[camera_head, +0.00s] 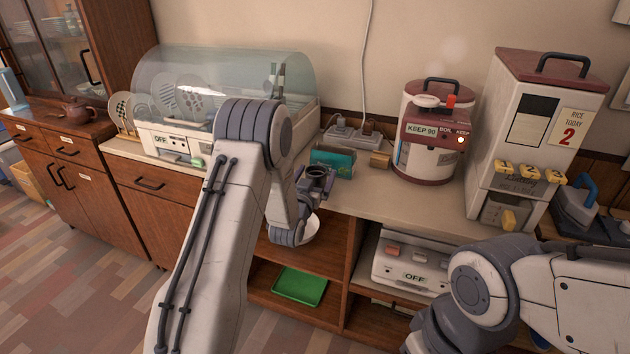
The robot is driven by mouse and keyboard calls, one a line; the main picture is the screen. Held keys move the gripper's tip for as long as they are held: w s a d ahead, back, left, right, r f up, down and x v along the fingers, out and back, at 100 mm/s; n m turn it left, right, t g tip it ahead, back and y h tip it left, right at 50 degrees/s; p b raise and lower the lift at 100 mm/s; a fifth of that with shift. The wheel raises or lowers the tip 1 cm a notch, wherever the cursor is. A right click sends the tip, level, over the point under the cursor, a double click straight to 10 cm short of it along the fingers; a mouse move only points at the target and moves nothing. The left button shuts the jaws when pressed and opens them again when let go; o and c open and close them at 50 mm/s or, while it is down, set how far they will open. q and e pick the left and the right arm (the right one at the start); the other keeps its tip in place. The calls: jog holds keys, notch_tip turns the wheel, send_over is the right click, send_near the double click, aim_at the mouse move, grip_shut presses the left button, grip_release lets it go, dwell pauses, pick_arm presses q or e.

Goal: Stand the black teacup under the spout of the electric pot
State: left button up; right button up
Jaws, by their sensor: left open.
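The electric pot (428,162) stands on the counter right of centre, white and dark red with a "KEEP 90" label. The spout is too small to make out. My left gripper (314,187) is at the counter's front edge, left of the pot and nearer to me. It is open. A small dark round cup, seemingly the black teacup (317,172), is upright at its fingers. The fingers partly hide the cup, and I cannot tell whether they touch it. My right arm comes in at the lower right, but its gripper is out of view.
A rice dispenser (522,130) stands right of the pot. The dish dryer (225,75) is at left. A green tray (299,287) lies on the shelf below.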

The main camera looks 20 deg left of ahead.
pick_arm(q)
jog(key=shift+w, duration=0.3)
jog(key=shift+r, duration=0.1)
jog(key=c, duration=1.6)
